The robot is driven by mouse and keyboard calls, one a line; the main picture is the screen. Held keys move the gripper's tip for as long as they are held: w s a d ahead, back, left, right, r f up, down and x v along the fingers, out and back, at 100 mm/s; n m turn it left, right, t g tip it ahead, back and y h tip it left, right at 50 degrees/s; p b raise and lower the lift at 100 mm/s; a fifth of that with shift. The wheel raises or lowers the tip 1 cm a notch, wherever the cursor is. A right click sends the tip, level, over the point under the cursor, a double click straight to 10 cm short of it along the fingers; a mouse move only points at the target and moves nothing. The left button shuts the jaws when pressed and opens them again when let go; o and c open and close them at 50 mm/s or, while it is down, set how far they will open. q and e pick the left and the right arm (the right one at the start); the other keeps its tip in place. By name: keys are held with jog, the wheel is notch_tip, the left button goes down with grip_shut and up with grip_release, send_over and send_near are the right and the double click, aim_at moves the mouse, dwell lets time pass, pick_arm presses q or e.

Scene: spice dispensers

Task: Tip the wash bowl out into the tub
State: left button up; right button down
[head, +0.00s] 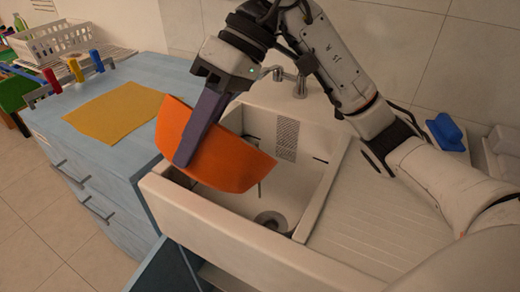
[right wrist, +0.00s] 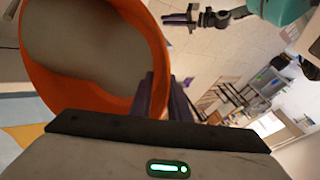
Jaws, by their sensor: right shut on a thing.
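The orange wash bowl (head: 235,163) hangs above the near left part of the white tub (head: 168,200), tilted with its rim sloping down to the right. My right gripper (head: 187,150) is shut on the bowl's wall, its purple fingers over the rim. The right wrist view shows the bowl (right wrist: 150,45) with a smooth grey surface inside; I cannot tell whether that is liquid or the bare inside. The tub's floor and drain show, with no clear pool. What seems to be my left gripper (right wrist: 180,18) shows small in the right wrist view, jaws unclear.
A tap (head: 299,80) stands at the tub's back edge. A ribbed drainboard (head: 365,220) lies to the right, under my right arm. A blue cabinet (head: 75,140) with a yellow cloth (head: 115,112) and a white basket (head: 55,42) is on the left. A blue object (head: 445,130) sits at the right.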

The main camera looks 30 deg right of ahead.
pick_arm(q)
jog(key=shift+s+a+r+p, duration=0.15)
jog(key=shift+a+r+p, duration=0.1)
jog(key=shift+p, duration=0.4)
pick_arm(e)
jog(key=shift+w+d+r+y, duration=0.2)
jog(key=shift+d+r+y, duration=0.45)
jog(key=shift+r, duration=0.25)
pick_arm(q)
jog(key=shift+a+r+p, duration=0.15)
jog(key=shift+r+p, duration=0.5)
jog(key=shift+p, duration=0.15)
pick_arm(e)
jog(key=shift+w+d+r+g+y, duration=0.2)
jog(key=shift+d+r+g+y, duration=0.1)
jog(key=shift+d+r+y, duration=0.4)
pick_arm(q)
jog(key=shift+s+a+r+p, duration=0.1)
jog(key=shift+s+a+p, duration=0.05)
jog(key=shift+p, duration=0.3)
pick_arm(e)
jog(key=shift+w+d+r+y, duration=0.15)
jog(key=shift+d+r+y, duration=0.1)
jog(key=shift+d+r, duration=0.25)
